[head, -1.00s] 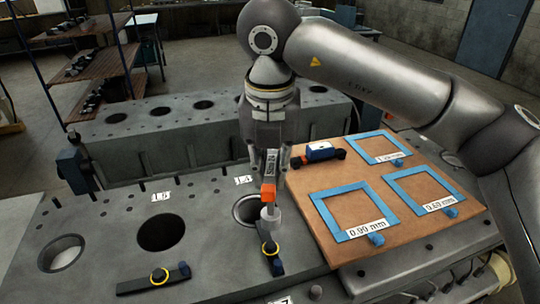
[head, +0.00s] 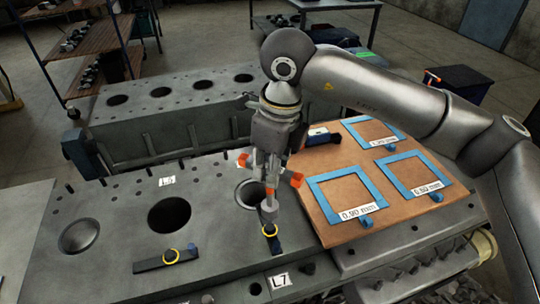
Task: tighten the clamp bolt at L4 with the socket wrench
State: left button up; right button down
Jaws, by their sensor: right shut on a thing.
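My right gripper (head: 270,180) points down over the block, shut on the socket wrench (head: 268,207). The wrench has a grey socket at its lower end and orange parts showing at both sides of the gripper. The socket stands over the near edge of the bore (head: 248,192), at the far end of a dark clamp bar with a yellow ring (head: 269,230) and a blue end. The socket hides the clamp bolt, so I cannot tell whether it is seated. The L4 label is not visible now. My left gripper is not in view.
A second clamp bar (head: 155,262) lies by the L5 bore (head: 169,215). A brown board (head: 316,199) with blue frames and mm labels lies right of the wrench. A blue and white tool (head: 322,136) lies at its back. Another block (head: 190,125) stands behind.

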jog(key=n+p, duration=0.2)
jog(key=n, duration=0.1)
jog(key=shift+f+n+b, duration=0.35)
jog(key=shift+f+n, duration=0.1)
jog(key=shift+n, duration=0.25)
jog(key=shift+f+n+g+b, duration=0.2)
jog(key=shift+n+g+b, duration=0.1)
jog(key=shift+n+b, duration=0.25)
jog(key=shift+f+n+b, duration=0.1)
jog(key=shift+n+b, duration=0.7)
jog(key=shift+n, duration=0.25)
jog(key=n+b, duration=0.1)
jog(key=n, duration=0.2)
jog(key=shift+f+g+b, duration=0.15)
jog(key=shift+g+b, duration=0.15)
jog(key=n, duration=0.1)
jog(key=n+b, duration=0.1)
jog(key=n, duration=0.2)
jog(key=shift+f+n+b, duration=0.25)
jog(key=shift+n+b, duration=0.05)
jog(key=shift+b, duration=0.05)
notch_tip(320, 180, down, 3)
jog(key=b, duration=0.3)
